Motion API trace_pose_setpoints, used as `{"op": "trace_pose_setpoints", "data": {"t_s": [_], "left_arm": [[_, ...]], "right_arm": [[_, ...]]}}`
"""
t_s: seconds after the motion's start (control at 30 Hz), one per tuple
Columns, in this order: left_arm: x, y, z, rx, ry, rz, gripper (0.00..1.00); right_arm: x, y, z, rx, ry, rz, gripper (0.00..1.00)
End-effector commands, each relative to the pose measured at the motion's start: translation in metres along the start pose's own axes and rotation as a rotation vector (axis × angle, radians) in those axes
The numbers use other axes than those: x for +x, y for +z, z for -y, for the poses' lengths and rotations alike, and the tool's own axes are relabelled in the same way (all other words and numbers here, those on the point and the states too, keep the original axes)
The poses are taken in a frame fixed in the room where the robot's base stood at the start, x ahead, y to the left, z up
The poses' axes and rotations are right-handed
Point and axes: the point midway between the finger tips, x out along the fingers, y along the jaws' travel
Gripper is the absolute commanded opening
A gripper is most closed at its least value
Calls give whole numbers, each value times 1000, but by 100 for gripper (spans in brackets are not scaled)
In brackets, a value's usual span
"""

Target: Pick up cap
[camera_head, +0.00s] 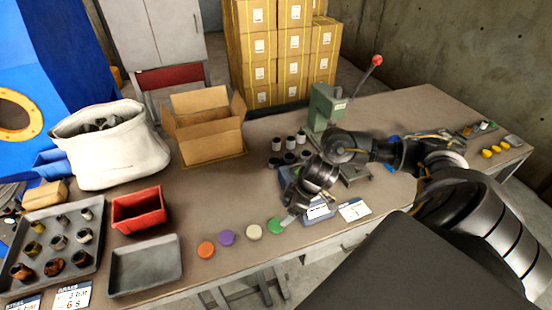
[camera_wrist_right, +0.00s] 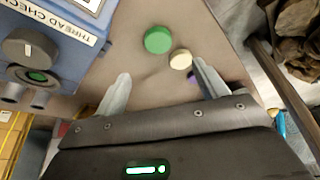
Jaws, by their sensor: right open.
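Several round caps lie in a row near the table's front edge in the head view: an orange cap (camera_head: 206,250), a purple cap (camera_head: 226,238), a cream cap (camera_head: 254,232) and a green cap (camera_head: 275,226). My right gripper (camera_head: 289,217) points down beside the green cap, on its right. In the right wrist view my right gripper (camera_wrist_right: 162,73) is open with nothing between its fingers. The green cap (camera_wrist_right: 158,40) and cream cap (camera_wrist_right: 180,59) show beyond the fingertips. The purple cap (camera_wrist_right: 192,76) is partly hidden by a finger. My left gripper is out of view.
A blue box labelled "THREAD CHECK" (camera_wrist_right: 62,40) stands close to my right gripper. A green press (camera_head: 322,107), a cardboard box (camera_head: 210,140), a red bin (camera_head: 138,212) and a grey tray (camera_head: 146,266) stand on the table.

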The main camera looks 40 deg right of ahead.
Motion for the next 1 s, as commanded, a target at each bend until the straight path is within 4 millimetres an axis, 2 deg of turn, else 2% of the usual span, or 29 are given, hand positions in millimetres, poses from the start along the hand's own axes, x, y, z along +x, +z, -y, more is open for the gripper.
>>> {"op": "trace_pose_setpoints", "data": {"t_s": [0.3,0.57,0.83,1.0], "left_arm": [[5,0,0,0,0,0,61],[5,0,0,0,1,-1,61],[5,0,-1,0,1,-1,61],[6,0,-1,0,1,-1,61]], "right_arm": [[47,0,1,2,-3,-1,72],[55,1,0,0,0,-1,72],[92,6,-1,2,-2,-2,72],[105,6,-2,-2,0,-2,72]]}}
